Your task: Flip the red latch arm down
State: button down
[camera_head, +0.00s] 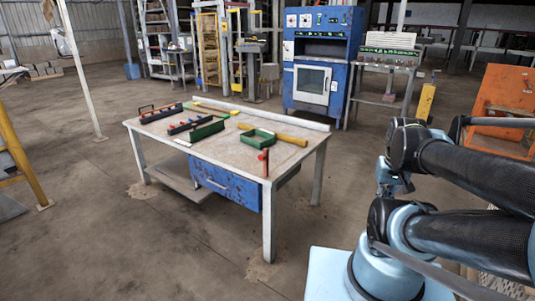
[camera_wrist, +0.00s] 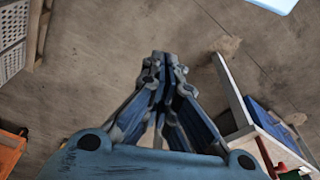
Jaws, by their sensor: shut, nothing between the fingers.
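The red latch arm (camera_head: 265,162) stands upright at the front right corner of the workbench (camera_head: 190,150), with a short red piece at its top. In the wrist view, red parts that seem to be the latch (camera_wrist: 265,156) show at the lower right, cut by the frame edge. My gripper (camera_wrist: 160,58) is shut and empty, pointing over bare floor. The workbench lies to its right in that view. In the head view my arm is at the right, apart from the bench and the latch, and the fingertips are hard to make out there.
A green tray (camera_head: 257,138), a yellow bar (camera_head: 275,134) and dark tool racks (camera_head: 160,113) lie on the bench. A blue drawer (camera_head: 222,182) is under its top. A blue machine (camera_head: 322,50) stands behind, and an orange panel (camera_head: 505,95) stands at right. Floor before the bench is clear.

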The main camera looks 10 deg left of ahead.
jog(key=shift+w, duration=0.1)
jog(key=w+a+r+m+y, duration=0.25)
jog(key=w+a+r, duration=0.55)
jog(key=w+a, duration=0.5)
jog(key=w+a+m, duration=0.2)
jog(key=a, duration=0.9)
jog(key=w+a+r+m, duration=0.1)
jog(key=w+a, duration=0.2)
jog(key=a, duration=0.9)
jog(key=shift+a+m, duration=0.15)
jog(key=shift+m, duration=0.2)
jog(key=shift+y, duration=0.25)
jog(key=shift+f, duration=0.15)
